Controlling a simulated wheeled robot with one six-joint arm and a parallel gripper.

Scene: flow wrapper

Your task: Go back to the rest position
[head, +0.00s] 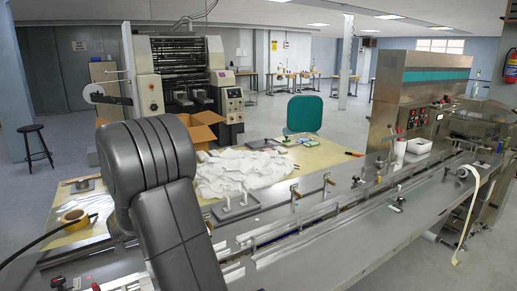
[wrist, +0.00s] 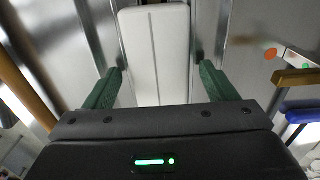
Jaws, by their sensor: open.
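My gripper (wrist: 157,80) shows in the wrist view, with its two green fingers spread wide apart. A long white block (wrist: 155,45) lies in a metal channel beyond the fingertips, lined up with the gap between them. A gap shows on both sides of the block, and no finger appears to touch it. How high the fingers are over it I cannot tell. In the head view my dark arm fills the lower left, and my gripper is hidden there.
The long steel flow wrapper bed (head: 400,235) crosses the right side. White cloth (head: 240,172) and an open cardboard box (head: 198,125) are behind it. A tape roll (head: 73,216) lies at left. A stool (head: 34,145) stands on open floor.

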